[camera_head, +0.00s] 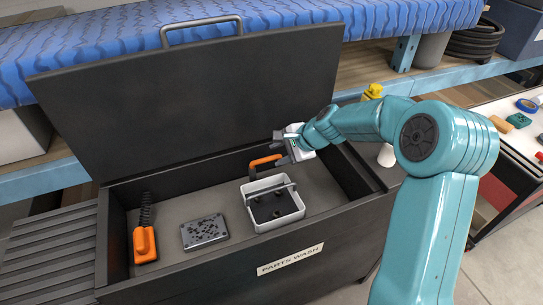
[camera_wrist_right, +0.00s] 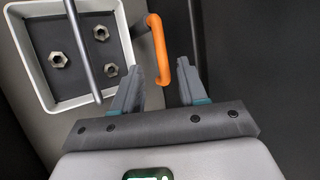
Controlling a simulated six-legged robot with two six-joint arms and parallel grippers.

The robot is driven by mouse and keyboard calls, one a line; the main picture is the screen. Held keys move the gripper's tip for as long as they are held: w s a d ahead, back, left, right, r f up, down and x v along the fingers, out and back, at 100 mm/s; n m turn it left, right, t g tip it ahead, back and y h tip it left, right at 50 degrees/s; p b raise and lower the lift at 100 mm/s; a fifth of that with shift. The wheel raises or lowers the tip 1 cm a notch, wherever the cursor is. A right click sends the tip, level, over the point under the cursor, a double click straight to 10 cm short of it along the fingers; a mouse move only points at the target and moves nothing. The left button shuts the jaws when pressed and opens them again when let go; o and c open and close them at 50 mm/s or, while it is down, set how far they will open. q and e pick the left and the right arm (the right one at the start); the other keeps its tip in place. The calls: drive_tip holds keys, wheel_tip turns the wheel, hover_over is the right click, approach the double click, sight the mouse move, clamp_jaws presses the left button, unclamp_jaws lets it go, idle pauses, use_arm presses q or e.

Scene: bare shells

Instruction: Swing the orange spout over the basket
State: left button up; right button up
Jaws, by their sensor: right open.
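The orange spout (camera_head: 262,161) is a bent tube at the back of the wash tank, behind the basket. In the right wrist view the spout (camera_wrist_right: 158,40) curves down, with its lower end between the fingers. The basket (camera_head: 290,222) is a light grey, square tray with a bar handle. It also shows in the right wrist view (camera_wrist_right: 22,60), left of the spout, with several nuts inside. My right gripper (camera_head: 281,147) is open at the spout, with a finger on either side and gaps visible. Contact is not clear. My left gripper is out of view.
The dark tank (camera_head: 290,254), labelled PARTS WASH, has its lid (camera_head: 190,100) raised behind. A perforated grey block (camera_head: 204,232) and an orange-handled brush (camera_head: 145,243) lie left of the basket. A ribbed shelf (camera_head: 45,255) is at the left.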

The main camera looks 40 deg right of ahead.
sight(267, 160)
drive_tip(key=x, duration=0.4)
drive_tip(key=shift+w+f, duration=0.1)
drive_tip(key=shift+w, duration=0.05)
clamp_jaws()
drive_tip(key=shift+a+m, duration=0.15)
drive_tip(key=shift+m, duration=0.15)
drive_tip(key=shift+s+a+m+g+h+p, duration=0.55)
drive_tip(key=shift+a+m+h+p, duration=0.95)
drive_tip(key=shift+m, duration=1.4)
drive_tip(key=shift+s+a+m+g+h+p, duration=0.2)
drive_tip(key=shift+a+m+g+h+p, duration=0.8)
drive_tip(key=shift+m+h, duration=1.5)
drive_tip(key=shift+s+a+m+g+h+p, duration=0.5)
drive_tip(key=shift+a+m+h+p, duration=0.75)
drive_tip(key=shift+m, duration=2.05)
drive_tip(key=shift+w+a, duration=0.15)
drive_tip(key=shift+a, duration=0.05)
